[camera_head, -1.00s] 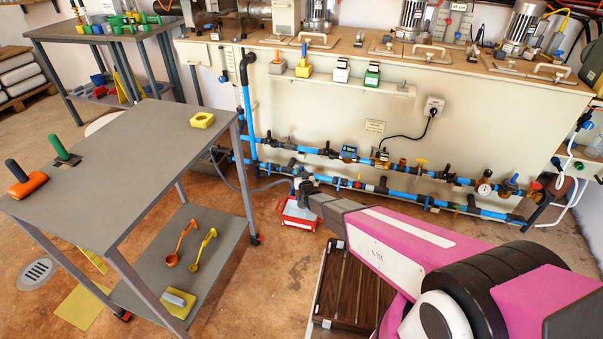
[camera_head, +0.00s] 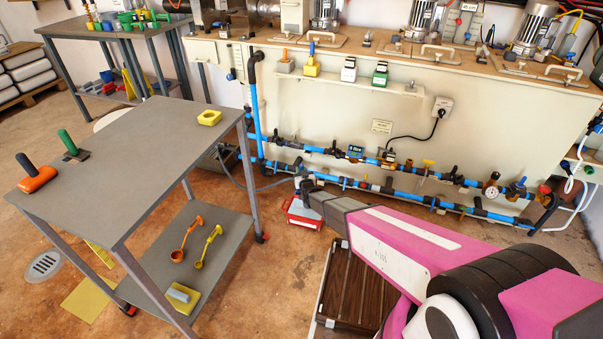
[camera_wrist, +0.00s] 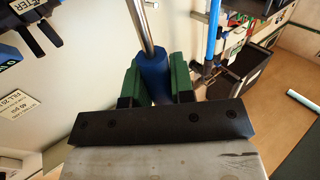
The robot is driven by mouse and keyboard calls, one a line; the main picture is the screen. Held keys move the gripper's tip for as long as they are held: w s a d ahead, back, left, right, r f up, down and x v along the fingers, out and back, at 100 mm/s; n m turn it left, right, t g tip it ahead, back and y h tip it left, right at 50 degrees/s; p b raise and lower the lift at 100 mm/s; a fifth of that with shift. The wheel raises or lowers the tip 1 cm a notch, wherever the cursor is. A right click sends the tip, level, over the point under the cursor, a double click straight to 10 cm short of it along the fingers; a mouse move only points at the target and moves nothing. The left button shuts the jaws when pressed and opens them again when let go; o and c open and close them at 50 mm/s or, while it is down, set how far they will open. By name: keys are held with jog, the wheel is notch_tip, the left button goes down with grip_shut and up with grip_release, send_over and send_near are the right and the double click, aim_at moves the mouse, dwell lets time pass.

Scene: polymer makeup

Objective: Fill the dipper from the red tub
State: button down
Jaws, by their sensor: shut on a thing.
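In the wrist view, my gripper (camera_wrist: 156,88) is shut on a blue handle (camera_wrist: 156,72) between its two green finger pads. A thin metal rod (camera_wrist: 146,28) runs up out of the handle and leaves the top of the frame. I take this to be the dipper; its cup is out of view. In the head view, my arm reaches away from me and hides most of the gripper. A red and white box-like thing (camera_head: 303,213) is low down just beyond the arm's end. I cannot tell whether it is the red tub.
A grey two-level cart (camera_head: 120,165) stands at left. Its lower shelf holds an orange ladle (camera_head: 185,240) and a yellow ladle (camera_head: 207,246). Blue pipes (camera_head: 350,182) with valves run along the cream bench (camera_head: 340,115) ahead. A brown slatted thing (camera_head: 355,290) lies beneath my arm.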

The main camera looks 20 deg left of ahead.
aim_at(302, 166)
jog(key=shift+r, duration=2.45)
